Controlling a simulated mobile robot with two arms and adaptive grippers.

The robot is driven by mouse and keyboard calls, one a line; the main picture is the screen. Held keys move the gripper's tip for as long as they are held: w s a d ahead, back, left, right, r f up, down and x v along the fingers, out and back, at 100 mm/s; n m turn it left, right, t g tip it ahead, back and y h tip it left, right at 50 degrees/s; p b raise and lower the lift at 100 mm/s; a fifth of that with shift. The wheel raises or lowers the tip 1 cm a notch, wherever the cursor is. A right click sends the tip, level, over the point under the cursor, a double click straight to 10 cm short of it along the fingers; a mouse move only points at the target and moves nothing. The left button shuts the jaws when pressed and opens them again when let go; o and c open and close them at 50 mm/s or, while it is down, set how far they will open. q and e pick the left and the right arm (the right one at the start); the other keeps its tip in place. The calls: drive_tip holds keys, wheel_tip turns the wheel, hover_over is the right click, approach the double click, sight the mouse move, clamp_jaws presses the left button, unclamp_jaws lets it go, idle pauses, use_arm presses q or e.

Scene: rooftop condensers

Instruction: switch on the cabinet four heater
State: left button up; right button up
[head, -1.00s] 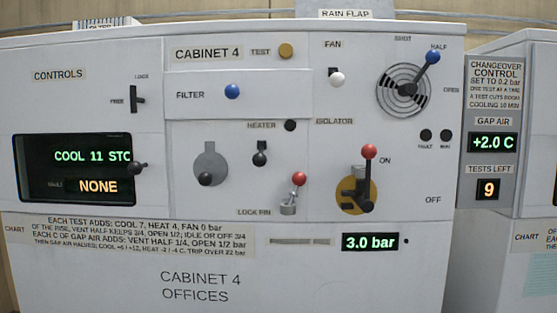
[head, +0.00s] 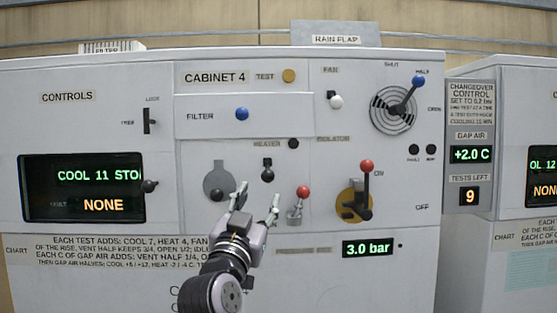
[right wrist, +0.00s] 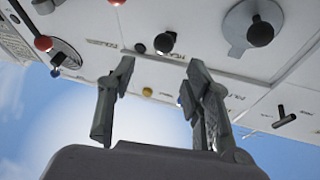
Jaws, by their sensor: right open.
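The heater switch (head: 267,174) is a small black toggle on the cabinet 4 panel, under the HEATER label (head: 267,144); its knob points down. A dark round lamp (head: 293,143) sits beside the label. My right gripper (head: 259,195) is open and empty just below the switch, its fingers pointing up at the panel. In the right wrist view the panel shows upside down, and the switch's black knob (right wrist: 165,42) lies beyond the gap between the open fingers (right wrist: 160,75), apart from them. My left gripper is not in view.
The red lock pin lever (head: 303,192) stands close right of my fingers. A grey round plate with a black knob (head: 217,194) is close left. The red-knobbed isolator lever (head: 366,167) points up by ON. The pressure display (head: 367,249) reads 3.0 bar.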

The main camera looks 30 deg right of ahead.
sight(268, 177)
drive_tip(key=p+x, duration=0.3)
drive_tip(key=x, duration=0.6)
drive_tip(key=shift+w+d+r, duration=0.15)
drive_tip(key=shift+w+r, duration=0.05)
drive_tip(key=shift+r, duration=0.05)
drive_tip(key=shift+w+d, duration=0.3)
drive_tip(key=shift+w, duration=0.1)
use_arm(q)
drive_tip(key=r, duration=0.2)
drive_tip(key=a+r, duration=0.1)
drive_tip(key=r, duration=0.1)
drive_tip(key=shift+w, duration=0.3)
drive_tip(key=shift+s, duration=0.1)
use_arm(e)
drive_tip(key=shift+c, duration=0.6)
drive_tip(key=shift+c, duration=1.3)
clamp_jaws()
